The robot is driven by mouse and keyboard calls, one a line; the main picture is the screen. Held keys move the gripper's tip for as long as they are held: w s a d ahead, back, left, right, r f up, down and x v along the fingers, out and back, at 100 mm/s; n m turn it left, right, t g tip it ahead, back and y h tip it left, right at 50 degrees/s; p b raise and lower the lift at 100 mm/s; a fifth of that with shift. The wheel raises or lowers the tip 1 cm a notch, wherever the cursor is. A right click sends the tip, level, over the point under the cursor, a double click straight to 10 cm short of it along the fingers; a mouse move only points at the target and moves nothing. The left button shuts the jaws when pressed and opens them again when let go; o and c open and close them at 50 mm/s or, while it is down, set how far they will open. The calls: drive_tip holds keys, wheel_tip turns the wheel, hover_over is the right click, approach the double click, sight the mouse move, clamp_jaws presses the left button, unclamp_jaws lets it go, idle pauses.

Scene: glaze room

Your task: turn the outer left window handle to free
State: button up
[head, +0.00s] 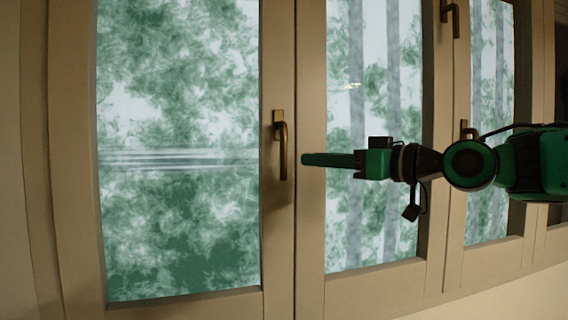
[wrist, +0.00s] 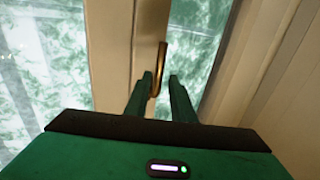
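The outer left window handle (head: 283,145) is a brass lever on the right stile of the leftmost sash (head: 276,230). It hangs straight down from its mounting plate. My gripper (head: 305,160) is just right of the handle in the head view, with a small gap between them there. In the wrist view my gripper (wrist: 161,76) has its two green fingers apart. The handle (wrist: 160,62) shows between the fingertips, and its lower end reaches down between the fingers. I see no finger touching it. Whether the fingertips reach fully around it is hard to tell.
The middle sash (head: 311,240) stands right beside the left one and looks closed. Two further handles are on the right, one high (head: 450,18) and one mid-height (head: 465,130) partly behind my arm. The left pane (head: 180,230) has clear room before it.

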sight(284, 158)
drive_tip(key=x, duration=1)
drive_tip(key=shift+d+f, duration=0.1)
clamp_jaws()
